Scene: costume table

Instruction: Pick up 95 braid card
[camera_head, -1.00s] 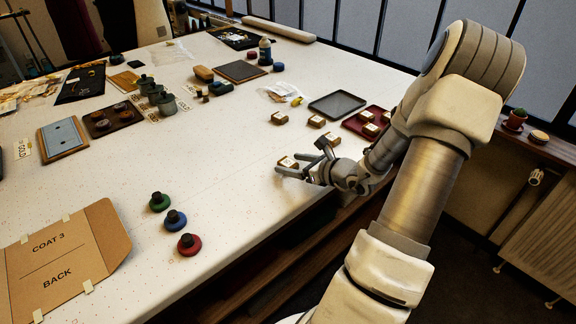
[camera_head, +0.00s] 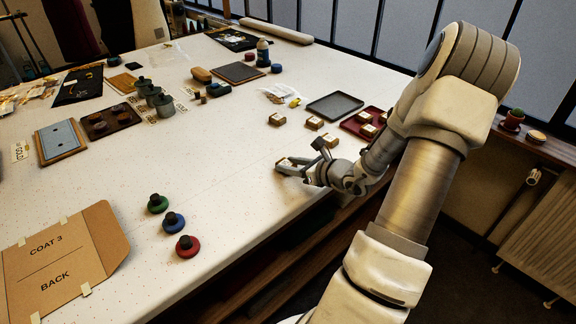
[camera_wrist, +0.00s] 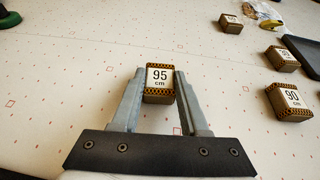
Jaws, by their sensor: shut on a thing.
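The 95 braid card (camera_wrist: 159,78) is a small brown block with patterned braid and a white label reading "95 cm". In the wrist view it sits between the tips of my gripper (camera_wrist: 160,92), which is shut on it. In the head view the card (camera_head: 284,162) is at my gripper (camera_head: 298,168), near the table's right edge. It appears to be on or just above the white table top; I cannot tell which. The fingers hide part of its sides.
A similar card reading "90" (camera_wrist: 291,100) lies to the right, with other cards (camera_wrist: 282,58) farther off. A dark tray (camera_head: 336,104) and a red tray (camera_head: 350,124) holding cards stand beyond. The table (camera_head: 235,190) left of my gripper is clear.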

